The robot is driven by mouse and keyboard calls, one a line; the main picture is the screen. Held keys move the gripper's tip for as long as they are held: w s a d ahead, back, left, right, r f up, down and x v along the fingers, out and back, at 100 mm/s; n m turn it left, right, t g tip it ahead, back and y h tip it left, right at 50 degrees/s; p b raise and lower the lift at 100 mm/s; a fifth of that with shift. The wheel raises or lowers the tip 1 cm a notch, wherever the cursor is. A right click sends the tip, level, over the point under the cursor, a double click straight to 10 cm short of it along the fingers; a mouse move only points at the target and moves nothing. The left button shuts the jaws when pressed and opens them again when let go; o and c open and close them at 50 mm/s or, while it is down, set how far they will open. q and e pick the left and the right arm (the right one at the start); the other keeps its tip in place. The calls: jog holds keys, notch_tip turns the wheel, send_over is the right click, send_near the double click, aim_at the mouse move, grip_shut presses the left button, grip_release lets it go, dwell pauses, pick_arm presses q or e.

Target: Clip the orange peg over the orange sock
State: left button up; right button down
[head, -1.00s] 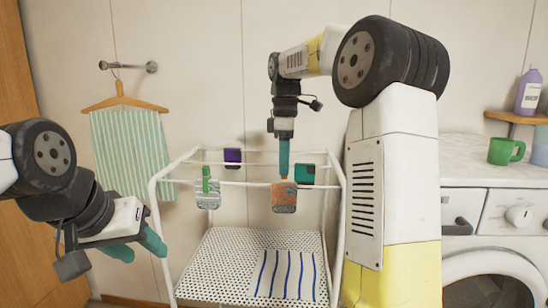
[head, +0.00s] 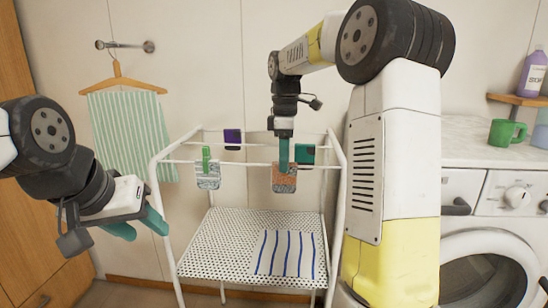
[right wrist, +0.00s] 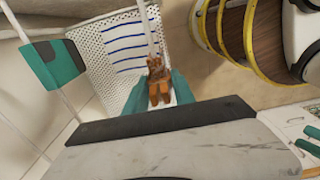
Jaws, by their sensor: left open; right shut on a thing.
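The orange sock (head: 284,182), patterned orange and grey, hangs over the front rail of the white drying rack (head: 156,200). My right gripper (head: 284,167) points straight down at the rail, its teal fingers overlapping the sock's top. In the right wrist view, the right gripper (right wrist: 158,94) is shut on the orange peg (right wrist: 158,90), which sits between the fingertips. In the head view the peg is hidden by the fingers. I cannot tell whether it is seated over the sock. My left gripper (head: 138,226) is open and empty, left of the rack.
A green peg (head: 206,156) grips a light patterned sock (head: 208,178) on the front rail. Purple (head: 232,138) and teal (head: 305,154) items hang further back. A striped cloth (head: 285,253) lies on the lower shelf. A washing machine (head: 490,240) stands right.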

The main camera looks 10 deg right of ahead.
jog(key=c, duration=1)
grip_release()
jog(key=shift+o, duration=0.2)
